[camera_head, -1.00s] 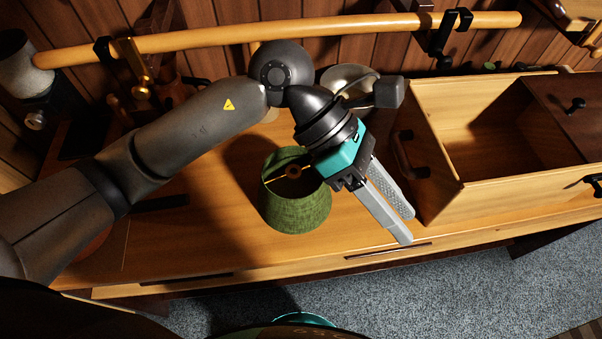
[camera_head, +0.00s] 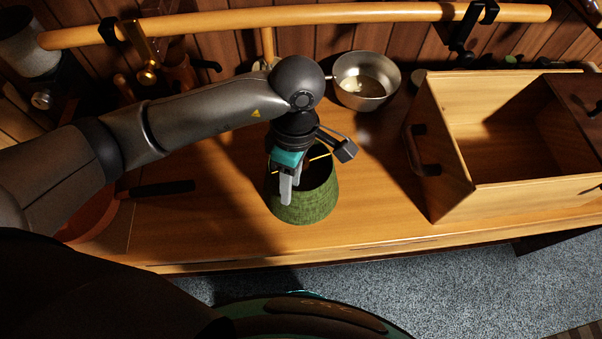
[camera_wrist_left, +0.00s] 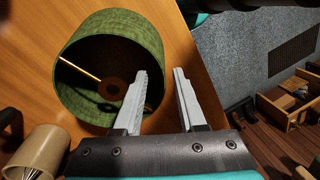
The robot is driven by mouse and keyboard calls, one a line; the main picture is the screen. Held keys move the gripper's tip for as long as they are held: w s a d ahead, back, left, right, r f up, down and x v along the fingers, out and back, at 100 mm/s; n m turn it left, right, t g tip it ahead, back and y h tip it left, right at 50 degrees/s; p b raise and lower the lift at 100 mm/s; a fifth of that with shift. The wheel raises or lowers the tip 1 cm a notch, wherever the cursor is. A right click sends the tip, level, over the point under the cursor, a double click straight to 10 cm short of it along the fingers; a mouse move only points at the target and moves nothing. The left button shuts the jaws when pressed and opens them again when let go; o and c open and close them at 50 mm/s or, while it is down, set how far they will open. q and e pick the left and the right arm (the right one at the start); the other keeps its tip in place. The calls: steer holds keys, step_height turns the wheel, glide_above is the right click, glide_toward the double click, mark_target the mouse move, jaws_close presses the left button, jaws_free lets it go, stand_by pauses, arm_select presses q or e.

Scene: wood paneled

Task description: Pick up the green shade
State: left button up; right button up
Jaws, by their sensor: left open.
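The green shade (camera_head: 303,207) stands on the wooden counter near its front edge, with its open top facing up. It also shows in the left wrist view (camera_wrist_left: 147,38), where its dark inside, a ring and a thin yellow rod are visible. My left gripper (camera_head: 287,198) is open and empty, pointing down at the shade. In the left wrist view its two fingers (camera_wrist_left: 164,75) are spread, one overlapping the shade's rim area and the other to the right beyond the wall. I cannot tell whether either finger touches it. My right gripper is not seen.
A metal bowl (camera_head: 364,94) stands behind the shade. An open wooden box (camera_head: 452,150) is at the right. An orange pan (camera_head: 92,215) with a dark handle lies at the left. A wooden rail (camera_head: 300,14) runs along the back. The counter between shade and box is clear.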

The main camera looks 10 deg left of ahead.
arm_select(q)
steer(key=shift+s+a+f, duration=0.1)
steer(key=shift+s+f, duration=0.1)
steer(key=shift+f, duration=0.85)
steer(key=shift+s+a+f, duration=0.1)
steer(key=shift+s+f, duration=0.05)
steer(key=shift+f, duration=0.95)
steer(key=shift+s+f, duration=0.2)
steer(key=shift+f, duration=0.85)
jaws_close()
